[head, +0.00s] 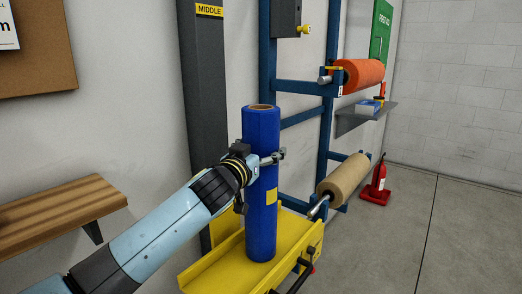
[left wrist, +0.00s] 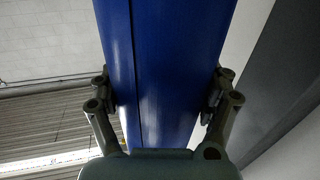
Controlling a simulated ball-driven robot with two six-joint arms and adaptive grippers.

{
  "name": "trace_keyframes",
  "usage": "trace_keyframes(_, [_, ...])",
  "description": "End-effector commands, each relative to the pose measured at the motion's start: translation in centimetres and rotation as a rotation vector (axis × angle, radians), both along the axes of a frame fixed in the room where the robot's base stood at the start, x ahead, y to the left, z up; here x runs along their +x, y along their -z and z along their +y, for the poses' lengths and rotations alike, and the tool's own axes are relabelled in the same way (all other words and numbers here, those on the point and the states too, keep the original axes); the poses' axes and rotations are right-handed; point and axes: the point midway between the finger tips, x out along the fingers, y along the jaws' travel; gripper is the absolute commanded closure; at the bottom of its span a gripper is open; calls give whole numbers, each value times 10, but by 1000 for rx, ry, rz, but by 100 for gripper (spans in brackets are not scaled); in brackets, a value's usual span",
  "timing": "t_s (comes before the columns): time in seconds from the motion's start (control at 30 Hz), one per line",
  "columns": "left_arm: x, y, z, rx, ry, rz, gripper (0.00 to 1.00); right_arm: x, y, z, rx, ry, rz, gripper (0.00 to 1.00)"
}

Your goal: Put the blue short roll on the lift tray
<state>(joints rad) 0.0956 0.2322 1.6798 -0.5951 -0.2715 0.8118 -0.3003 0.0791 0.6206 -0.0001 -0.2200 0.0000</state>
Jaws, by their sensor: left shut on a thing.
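The blue short roll (head: 261,160) stands upright in the head view, with a yellow label on its side and an open core at the top. Its lower end is over the yellow lift tray (head: 215,272); I cannot tell whether it rests on the tray or hangs just above it. My left gripper (head: 264,165) is shut around the roll's middle. In the left wrist view the blue roll (left wrist: 160,70) fills the space between the two fingers. My right gripper is not in view.
A blue rack (head: 300,118) stands behind the tray, bearing an orange roll (head: 362,74) above and a tan roll (head: 345,176) below. A grey post (head: 207,110) is left of it. A wooden shelf (head: 60,212) is at left.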

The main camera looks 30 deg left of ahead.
Motion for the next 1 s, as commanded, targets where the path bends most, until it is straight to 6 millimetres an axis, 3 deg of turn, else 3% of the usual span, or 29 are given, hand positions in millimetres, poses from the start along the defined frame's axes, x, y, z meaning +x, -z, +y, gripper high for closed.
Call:
trace_keyframes(0.03, [0,1,0,0,0,0,18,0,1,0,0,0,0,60])
trace_keyframes(0.2, [0,0,0,0,0,0,0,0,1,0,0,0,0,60])
trace_keyframes(0.53, [-3,0,0,0,0,1,0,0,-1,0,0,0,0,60])
trace_keyframes(0.67, [-23,2,-4,0,1,1,0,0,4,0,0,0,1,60])
trace_keyframes(1.0, [-96,3,-17,0,0,3,0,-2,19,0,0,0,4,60])
